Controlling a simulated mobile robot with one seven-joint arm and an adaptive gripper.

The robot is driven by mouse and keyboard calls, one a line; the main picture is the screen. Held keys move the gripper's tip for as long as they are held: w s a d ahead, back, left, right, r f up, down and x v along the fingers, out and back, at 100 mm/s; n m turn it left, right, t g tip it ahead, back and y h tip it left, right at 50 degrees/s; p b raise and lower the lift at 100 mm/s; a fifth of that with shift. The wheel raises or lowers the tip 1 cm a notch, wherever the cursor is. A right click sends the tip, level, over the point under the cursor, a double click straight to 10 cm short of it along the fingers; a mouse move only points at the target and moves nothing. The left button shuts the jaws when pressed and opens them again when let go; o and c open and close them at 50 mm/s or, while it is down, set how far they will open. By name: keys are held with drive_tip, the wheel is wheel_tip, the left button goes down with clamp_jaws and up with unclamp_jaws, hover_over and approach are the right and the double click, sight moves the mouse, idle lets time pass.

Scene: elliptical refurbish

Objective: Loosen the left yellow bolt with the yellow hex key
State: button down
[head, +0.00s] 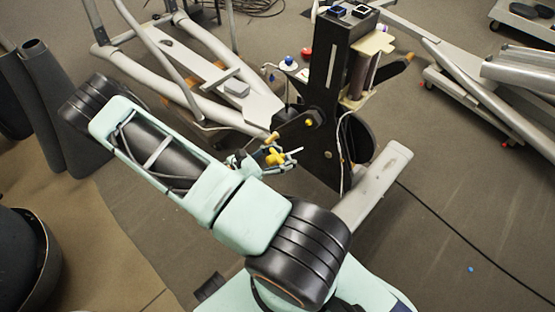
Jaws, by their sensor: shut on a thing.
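The black upright machine (322,110) stands in the middle of the head view. A dark crank arm on its lower left side carries a left yellow bolt (272,138) at its left end and a right yellow bolt (309,122) near the upright. My gripper (279,159) is just below the left bolt, shut on the yellow hex key (273,156). Only a small yellow part of the key shows between the fingers. Whether its tip touches the left bolt is too small to tell.
Grey frame tubes (190,100) lie behind and left of my arm. A grey foot beam (372,185) extends at the machine's right base. A dark cable crosses the floor at right. Blue and red knobs (289,60) sit behind the upright. Open floor (450,220) is at right.

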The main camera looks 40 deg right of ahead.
drive_tip(key=w+d+f+n+t+h+b, duration=0.1)
drive_tip(key=w+f+n+t+h+b, duration=0.15)
drive_tip(key=w+t, duration=0.2)
drive_tip(key=w+d, duration=0.1)
drive_tip(key=d, duration=0.6)
drive_tip(key=shift+w+d+f+y, duration=0.15)
drive_tip(key=shift+d+f+y, duration=0.1)
drive_tip(key=shift+y, duration=0.1)
drive_tip(key=shift+a+r+n, duration=0.1)
drive_tip(key=shift+n, duration=0.15)
idle(0.5)
drive_tip(key=m+p, duration=0.1)
drive_tip(key=m, duration=0.4)
drive_tip(key=m+p, duration=0.1)
drive_tip(key=m, duration=0.4)
drive_tip(key=m+p, duration=0.1)
drive_tip(key=m, duration=0.5)
drive_tip(key=shift+s+p, duration=0.25)
drive_tip(key=shift+p, duration=0.1)
drive_tip(key=shift+d+p, duration=0.65)
drive_tip(key=shift+d, duration=0.1)
idle(3.1)
